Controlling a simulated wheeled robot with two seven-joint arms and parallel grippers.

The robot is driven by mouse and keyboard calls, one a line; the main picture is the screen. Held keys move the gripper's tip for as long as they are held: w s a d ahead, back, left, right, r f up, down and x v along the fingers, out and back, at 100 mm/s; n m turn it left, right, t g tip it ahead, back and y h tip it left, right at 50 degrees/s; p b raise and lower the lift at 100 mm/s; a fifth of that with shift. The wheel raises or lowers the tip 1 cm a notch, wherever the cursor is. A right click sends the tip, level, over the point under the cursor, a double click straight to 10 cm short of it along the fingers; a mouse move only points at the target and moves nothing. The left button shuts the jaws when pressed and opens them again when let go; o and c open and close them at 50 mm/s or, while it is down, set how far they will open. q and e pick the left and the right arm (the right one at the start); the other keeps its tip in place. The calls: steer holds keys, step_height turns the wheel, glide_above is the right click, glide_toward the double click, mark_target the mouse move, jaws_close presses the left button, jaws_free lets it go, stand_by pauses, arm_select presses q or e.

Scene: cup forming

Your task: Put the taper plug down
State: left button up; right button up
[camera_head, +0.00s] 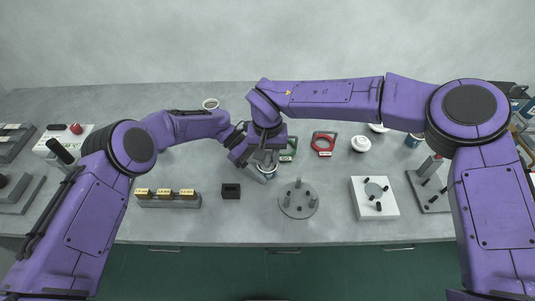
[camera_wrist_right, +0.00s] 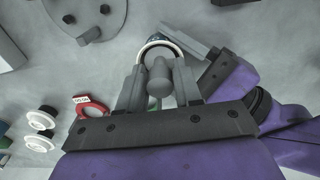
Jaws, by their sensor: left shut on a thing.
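My right gripper (camera_wrist_right: 160,85) has its two fingers close against both sides of a grey taper plug (camera_wrist_right: 159,75), which has a narrower rounded end. Beyond the plug, a round cup-like piece with a pale rim (camera_wrist_right: 157,42) shows in the right wrist view; whether the plug touches it I cannot tell. My left gripper (camera_wrist_right: 205,62) is shut beside that rim, apparently on the piece. In the head view both grippers meet above the middle of the bench, my left gripper (camera_head: 247,155) beside my right gripper (camera_head: 266,158), and they largely hide the plug.
In front are a rack with yellow-topped blocks (camera_head: 168,199), a small black block (camera_head: 231,191) and a round grey base with pegs (camera_head: 298,199). A white plate with a disc (camera_head: 375,197) is at right. A red ring (camera_head: 323,143) and a white round part (camera_head: 361,144) lie behind.

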steer(key=shift+o, duration=0.9)
arm_select(q)
steer(key=o, duration=1.2)
arm_select(e)
step_height(320, 180, up, 12)
steer(key=shift+r, duration=0.15)
arm_select(q)
steer(key=shift+o, duration=0.2)
steer(key=v, duration=1)
steer(key=shift+w+a+r, duration=0.2)
steer(key=shift+w, duration=0.05)
steer(key=shift+w+a+r, duration=0.3)
steer(key=shift+a+r, duration=0.05)
steer(key=shift+a, duration=0.15)
